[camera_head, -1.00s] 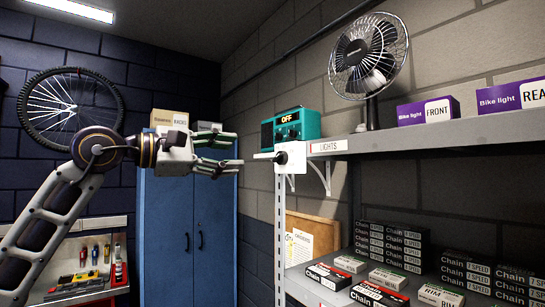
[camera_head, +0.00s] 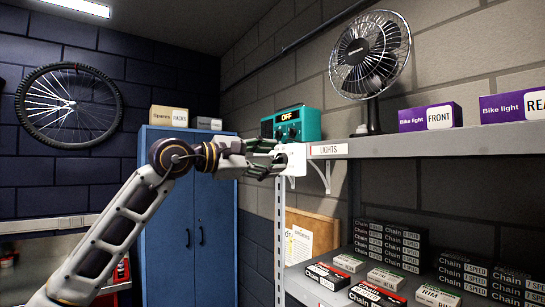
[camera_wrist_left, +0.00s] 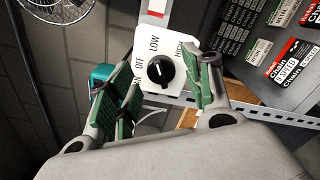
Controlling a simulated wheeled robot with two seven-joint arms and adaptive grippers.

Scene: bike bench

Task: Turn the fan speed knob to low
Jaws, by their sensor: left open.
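The fan speed knob (camera_wrist_left: 161,71) is black and round, on a white plate (camera_wrist_left: 178,36) marked OFF, LOW and HIGH. A pale mark shows on the knob, but its exact setting is hard to tell. In the head view the plate (camera_head: 295,157) is on the shelf's near end, and my gripper hides the knob. My left gripper (camera_head: 272,160) is open beside the plate. In the left wrist view its green-padded fingers (camera_wrist_left: 165,80) appear on either side of the knob, without visible contact. The fan (camera_head: 368,58) stands on the shelf. My right gripper is not in view.
The shelf (camera_head: 430,145) also holds a teal box (camera_head: 302,124) with a display reading OFF, and bike light boxes (camera_head: 429,116). Chain boxes (camera_head: 390,248) fill the lower shelf. A blue cabinet (camera_head: 180,215) stands behind my arm.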

